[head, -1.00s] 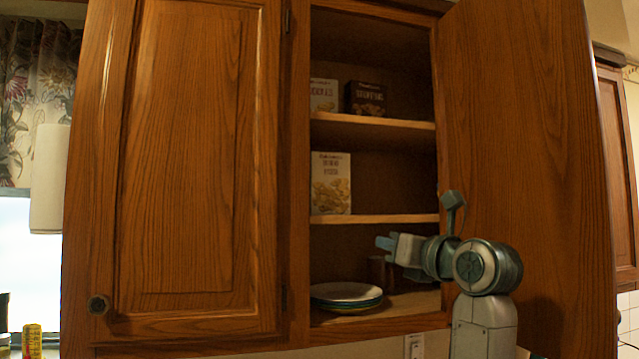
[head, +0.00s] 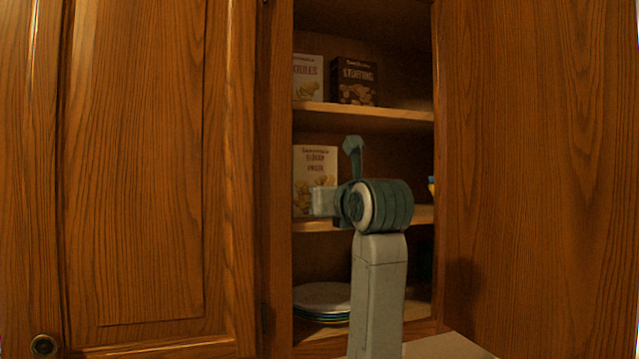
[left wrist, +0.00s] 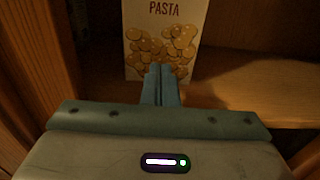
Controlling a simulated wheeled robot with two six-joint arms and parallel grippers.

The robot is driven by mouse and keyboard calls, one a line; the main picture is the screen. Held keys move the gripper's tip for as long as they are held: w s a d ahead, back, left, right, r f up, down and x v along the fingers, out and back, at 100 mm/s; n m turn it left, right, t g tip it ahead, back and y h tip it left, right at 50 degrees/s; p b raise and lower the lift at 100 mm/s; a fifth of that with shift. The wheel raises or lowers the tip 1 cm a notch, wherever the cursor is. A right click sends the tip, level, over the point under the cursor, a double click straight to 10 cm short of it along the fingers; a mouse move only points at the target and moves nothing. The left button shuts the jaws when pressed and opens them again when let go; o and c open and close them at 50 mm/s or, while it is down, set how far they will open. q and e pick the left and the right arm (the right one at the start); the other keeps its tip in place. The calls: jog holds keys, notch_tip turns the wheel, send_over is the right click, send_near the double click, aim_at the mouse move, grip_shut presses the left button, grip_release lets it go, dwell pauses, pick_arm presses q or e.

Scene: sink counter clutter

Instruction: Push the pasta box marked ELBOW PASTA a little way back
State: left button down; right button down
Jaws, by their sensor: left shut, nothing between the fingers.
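The ELBOW PASTA box (head: 316,165) is pale with a pasta picture and stands upright at the left of the middle shelf. In the left wrist view the box (left wrist: 160,35) stands straight ahead, with PASTA readable and its top cut off. My left gripper (head: 322,201) is in front of the box's lower part and hides some of it. Its shut, empty fingers (left wrist: 160,72) point at the lower front of the box. I cannot tell whether the tips touch it. My right gripper is not in view.
A noodles box (head: 307,78) and a dark stuffing box (head: 354,81) stand on the upper shelf (head: 390,117). Stacked plates (head: 322,298) lie below. The open cabinet door (head: 540,170) is at the right. The shelf right of the pasta box (left wrist: 255,95) looks clear nearby.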

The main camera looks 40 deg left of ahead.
aim_at(312, 182)
pick_arm(q)
jog(key=shift+r+p+x, duration=0.15)
jog(key=shift+p+x, duration=0.45)
jog(key=shift+x, duration=0.1)
jog(key=shift+r+p+x, duration=0.15)
jog(key=shift+p+x, duration=0.45)
jog(key=shift+x, duration=0.15)
jog(key=shift+w+a+f, duration=0.2)
jog(key=shift+w+a, duration=0.05)
jog(key=shift+a, duration=0.1)
jog(key=b+x, duration=0.4)
jog(key=x, duration=0.3)
jog(key=shift+f, duration=0.1)
jog(key=shift+w+a, duration=0.1)
jog(key=shift+a, duration=0.15)
jog(key=shift+d, duration=0.1)
jog(key=shift+d, duration=0.15)
